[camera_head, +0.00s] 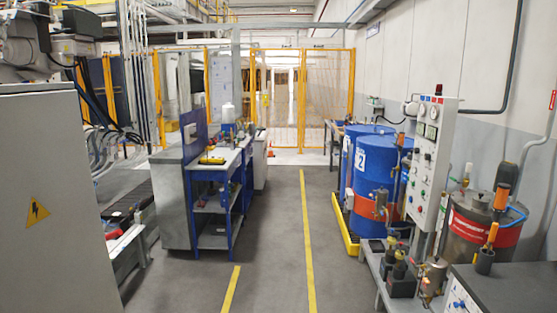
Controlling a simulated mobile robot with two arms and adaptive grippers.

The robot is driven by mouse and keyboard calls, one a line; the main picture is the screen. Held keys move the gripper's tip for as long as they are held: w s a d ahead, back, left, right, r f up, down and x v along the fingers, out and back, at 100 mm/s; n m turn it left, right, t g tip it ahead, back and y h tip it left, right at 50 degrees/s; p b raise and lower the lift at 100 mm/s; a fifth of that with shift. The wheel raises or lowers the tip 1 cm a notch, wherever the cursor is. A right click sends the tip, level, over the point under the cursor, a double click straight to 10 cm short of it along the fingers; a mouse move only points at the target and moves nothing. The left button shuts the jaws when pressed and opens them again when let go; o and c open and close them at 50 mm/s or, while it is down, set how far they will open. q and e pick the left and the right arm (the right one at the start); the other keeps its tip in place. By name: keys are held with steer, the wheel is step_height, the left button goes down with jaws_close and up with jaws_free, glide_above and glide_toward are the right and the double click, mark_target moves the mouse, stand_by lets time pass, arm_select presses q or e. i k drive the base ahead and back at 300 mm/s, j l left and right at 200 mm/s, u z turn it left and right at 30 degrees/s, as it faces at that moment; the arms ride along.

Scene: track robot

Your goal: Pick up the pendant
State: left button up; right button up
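A small yellow and dark device (212,160) lies on the top of the blue-framed workbench (208,167), left of the middle of the head view. It may be the pendant, but it is too small to be sure. Neither of my grippers shows in this view.
The grey floor aisle (268,250) with yellow lines is clear ahead. Blue drums (370,165) on a yellow tray (345,225), a control panel (430,150) and a steel tank (480,240) stand right. A grey cabinet (55,200) stands left. Yellow mesh gates (315,100) close the back.

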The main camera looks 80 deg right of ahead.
mark_target(203, 160)
steer(key=z, duration=2)
steer(key=i+z, duration=0.15)
steer(key=i+l+z, duration=0.25)
steer(key=i, duration=0.6)
steer(key=i+l+z, duration=0.1)
steer(key=i+z, duration=0.2)
steer(key=i, duration=2.5)
steer(key=i+u, duration=0.2)
steer(key=i, duration=0.3)
steer(key=i+l+u, duration=0.2)
steer(key=i, duration=0.25)
steer(key=i+l+u, duration=0.2)
steer(key=i, duration=0.3)
steer(key=i+l+u, duration=0.2)
steer(key=i, duration=0.25)
